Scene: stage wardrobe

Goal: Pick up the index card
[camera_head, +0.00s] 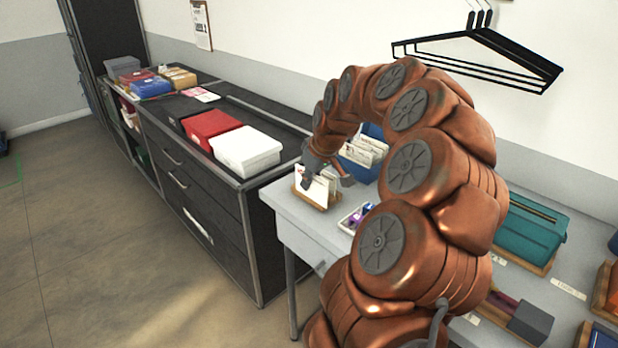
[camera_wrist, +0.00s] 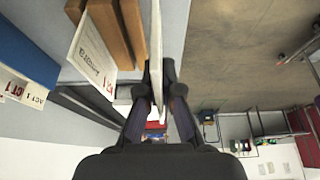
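A white index card (camera_head: 314,188) stands upright in a small wooden holder (camera_head: 318,203) at the near left corner of the grey table. In the wrist view a white card (camera_wrist: 156,45) shows nearly edge-on between the fingers, beside brown wooden slats (camera_wrist: 118,35). Another white card with printed red and black text (camera_wrist: 92,58) is left of it. My gripper (camera_head: 328,179) points down over the holder with its fingers spread. In the wrist view, my gripper (camera_wrist: 156,82) has one finger on each side of the edge-on card; firm contact is not clear.
A blue box (camera_head: 360,168) of cards stands just behind the holder. A tray with purple items (camera_head: 356,217) lies in front. A teal box (camera_head: 530,230) is on the right. A black cabinet (camera_head: 262,180) carries red and white boxes at left. Hangers (camera_head: 480,58) hang above.

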